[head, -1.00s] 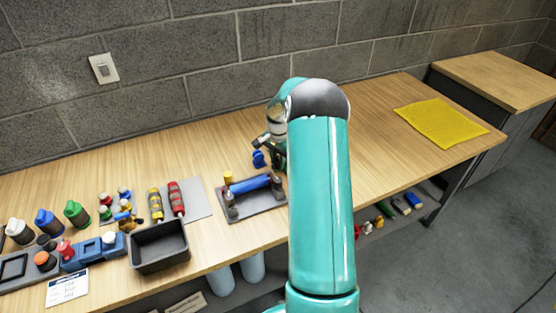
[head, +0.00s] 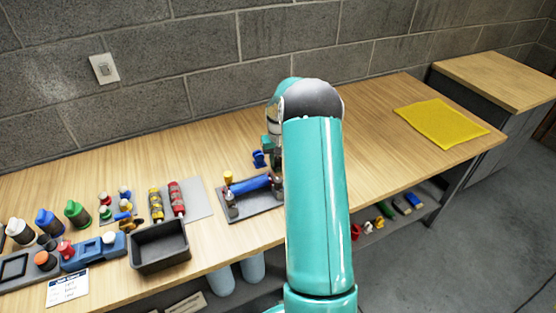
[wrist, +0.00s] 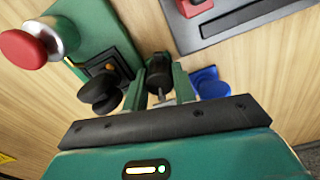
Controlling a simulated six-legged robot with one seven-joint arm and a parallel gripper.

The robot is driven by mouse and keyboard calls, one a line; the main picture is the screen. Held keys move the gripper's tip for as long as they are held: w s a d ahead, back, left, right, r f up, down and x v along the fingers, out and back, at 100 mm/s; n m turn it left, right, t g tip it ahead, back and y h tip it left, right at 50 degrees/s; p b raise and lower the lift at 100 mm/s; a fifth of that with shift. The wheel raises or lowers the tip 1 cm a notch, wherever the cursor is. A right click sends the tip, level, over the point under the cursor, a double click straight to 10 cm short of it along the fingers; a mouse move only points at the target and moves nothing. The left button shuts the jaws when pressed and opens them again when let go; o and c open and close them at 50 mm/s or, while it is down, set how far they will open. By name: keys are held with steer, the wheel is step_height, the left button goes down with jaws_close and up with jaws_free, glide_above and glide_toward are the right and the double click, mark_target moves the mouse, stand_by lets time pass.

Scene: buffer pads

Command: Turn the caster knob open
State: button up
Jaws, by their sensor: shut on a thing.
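In the wrist view, my gripper (wrist: 158,84) has its two green fingers on either side of a black knob-like part (wrist: 159,68) with a thin metal stem, and is shut on it. I cannot tell for certain that this is the caster knob. A second black knob (wrist: 98,90) stands left of the fingers, by a green housing (wrist: 90,35) with a red mushroom button (wrist: 22,46). A blue part (wrist: 208,83) lies right of the fingers. In the head view, my arm hides most of my gripper and what it holds.
A grey tray (head: 262,204) with a blue roller (head: 250,184) sits by the bench's front edge. A black bin (head: 160,246), a blue block (head: 93,252) and several coloured bottles stand left. A yellow mat (head: 440,122) lies right. The bench between mat and arm is clear.

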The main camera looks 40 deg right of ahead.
mark_target(277, 158)
steer(key=shift+n, duration=2)
steer(key=o, duration=1)
step_height(277, 158, up, 14)
steer(key=shift+a+f, duration=0.1)
